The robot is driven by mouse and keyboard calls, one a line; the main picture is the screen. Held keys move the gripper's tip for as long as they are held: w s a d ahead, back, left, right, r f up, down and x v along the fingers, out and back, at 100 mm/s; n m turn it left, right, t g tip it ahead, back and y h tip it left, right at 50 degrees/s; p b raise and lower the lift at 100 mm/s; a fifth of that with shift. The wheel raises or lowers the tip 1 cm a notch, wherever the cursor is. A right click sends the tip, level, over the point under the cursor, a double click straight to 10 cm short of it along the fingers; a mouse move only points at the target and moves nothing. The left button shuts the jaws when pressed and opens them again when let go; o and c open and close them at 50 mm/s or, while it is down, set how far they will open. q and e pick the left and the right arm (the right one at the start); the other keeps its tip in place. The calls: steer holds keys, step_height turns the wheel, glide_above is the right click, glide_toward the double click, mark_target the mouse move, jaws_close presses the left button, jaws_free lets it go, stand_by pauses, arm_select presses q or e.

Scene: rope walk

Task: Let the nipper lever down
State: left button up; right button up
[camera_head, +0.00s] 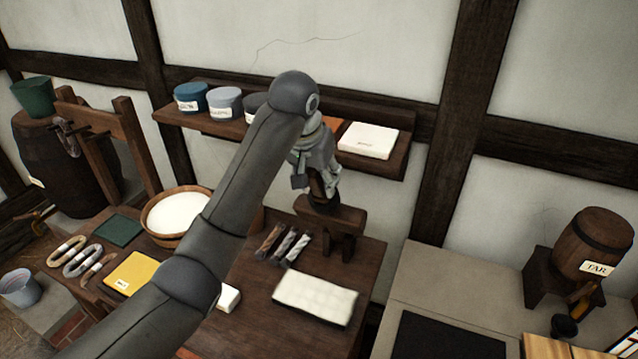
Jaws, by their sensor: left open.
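My left arm comes in from the lower left and reaches over the bench. My left gripper (316,190) points down at the back of the bench. A dark wooden block on legs (338,218), which looks like the nipper, stands just below it. A dark upright piece (326,190), perhaps the nipper lever, shows at the gripper's fingers. The gripper is open; I cannot tell whether its fingers touch this piece. My forearm and gripper hide part of it. My right gripper is not in view.
The bench (258,310) holds a white folded cloth (315,299), short rope hanks (284,246), a bowl of white stuff (175,213) and a yellow cloth (131,275). A shelf (395,160) with pots hangs close behind the gripper. A tar barrel (594,243) stands at right.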

arm_select(q)
steer(key=shift+x, duration=1.05)
steer(key=shift+a, duration=0.1)
jaws_close()
